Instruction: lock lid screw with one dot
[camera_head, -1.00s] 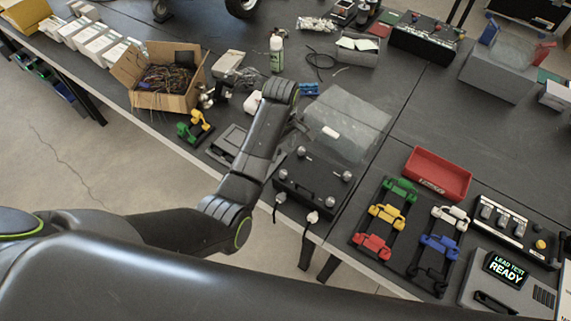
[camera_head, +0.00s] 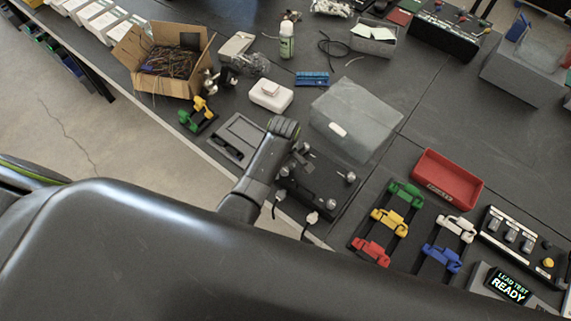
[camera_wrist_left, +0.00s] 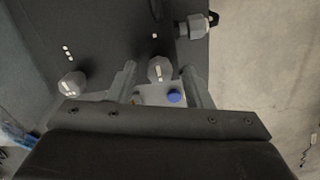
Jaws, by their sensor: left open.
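A black box with silver knob screws at its corners (camera_head: 318,186) stands near the table's front edge in the head view. In the left wrist view, one screw (camera_wrist_left: 161,69) has a single white dot beside it. Another screw (camera_wrist_left: 72,82) has three dots by it. My left gripper (camera_wrist_left: 160,72) is open, with one finger on each side of the one-dot screw and visible gaps to both. In the head view my left arm hides part of the box, and the fingers are not clear there. My right gripper is not in view.
A translucent grey box (camera_head: 355,118) stands behind the black box. Cable connectors (camera_head: 311,218) stick out at its front. A red tray (camera_head: 447,179) and a board with coloured clips (camera_head: 390,222) lie to the right. A grey tray (camera_head: 238,137) lies to the left.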

